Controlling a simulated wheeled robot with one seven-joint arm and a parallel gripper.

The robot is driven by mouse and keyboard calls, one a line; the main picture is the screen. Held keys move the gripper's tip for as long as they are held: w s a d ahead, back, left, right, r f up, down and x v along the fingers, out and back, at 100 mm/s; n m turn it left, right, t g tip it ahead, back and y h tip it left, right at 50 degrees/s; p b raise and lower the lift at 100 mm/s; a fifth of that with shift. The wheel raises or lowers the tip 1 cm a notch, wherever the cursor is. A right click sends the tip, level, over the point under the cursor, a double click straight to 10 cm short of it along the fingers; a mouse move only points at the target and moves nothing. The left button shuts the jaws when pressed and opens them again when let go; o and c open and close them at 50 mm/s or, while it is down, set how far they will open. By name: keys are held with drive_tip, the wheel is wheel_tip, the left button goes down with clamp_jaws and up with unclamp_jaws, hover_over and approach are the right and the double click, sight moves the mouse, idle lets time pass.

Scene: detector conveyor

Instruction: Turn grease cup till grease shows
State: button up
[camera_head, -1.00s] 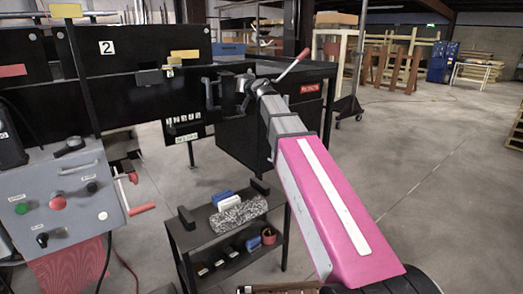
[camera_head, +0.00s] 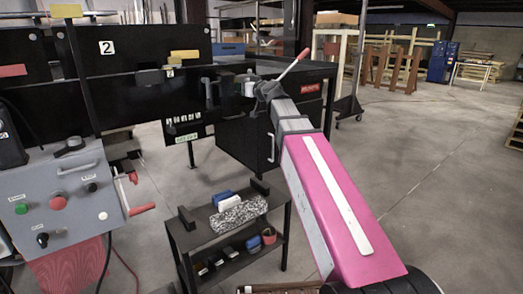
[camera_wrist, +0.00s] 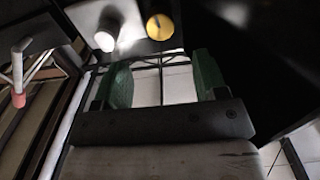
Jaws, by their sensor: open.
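My gripper (camera_wrist: 162,66) is open and empty in the wrist view, its two green fingers apart. I cannot tell for certain which is the grease cup, and I can make out no grease. In the head view a small pale cylinder (camera_head: 249,85) stands at the black machine just left of my wrist; my fingers are largely hidden there.
A red-handled lever (camera_head: 293,65) rises right beside my wrist; it seems to show at left in the wrist view (camera_wrist: 20,65). A black shelf cart (camera_head: 190,238) stands below. A grey control box (camera_head: 75,175) is at left. Open floor lies to the right.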

drive_tip(key=s+d+f+g+h, duration=0.1)
drive_tip(key=s+d+f+g, duration=0.1)
drive_tip(key=f, duration=0.6)
drive_tip(key=s+d+f+m+g+h, duration=0.1)
drive_tip(key=s+d+f+g, duration=0.1)
drive_tip(key=f, duration=0.7)
drive_tip(key=s+d+f+g+h, duration=0.1)
drive_tip(key=s+d+f+g, duration=0.1)
drive_tip(key=f, duration=0.6)
drive_tip(key=shift+s+f+m, duration=0.15)
drive_tip(key=shift+s+m, duration=0.15)
drive_tip(key=shift+s, duration=0.05)
drive_tip(key=s+d+f+m+g+h, duration=0.1)
drive_tip(key=s+d+f+g+h, duration=0.1)
drive_tip(key=s+f, duration=0.4)
drive_tip(key=s+d+f+m+g+h, duration=0.2)
drive_tip(key=s+d+f+g, duration=0.2)
drive_tip(key=f, duration=0.8)
drive_tip(key=s+d+f+m+g+h, duration=0.1)
drive_tip(key=s+d+f+g+h, duration=0.2)
drive_tip(key=s+d+f, duration=0.4)
drive_tip(key=s+f, duration=0.2)
drive_tip(key=s, duration=0.1)
drive_tip(key=shift+s+f+m, duration=0.15)
drive_tip(key=shift+f+m, duration=0.05)
drive_tip(key=shift+m, duration=0.2)
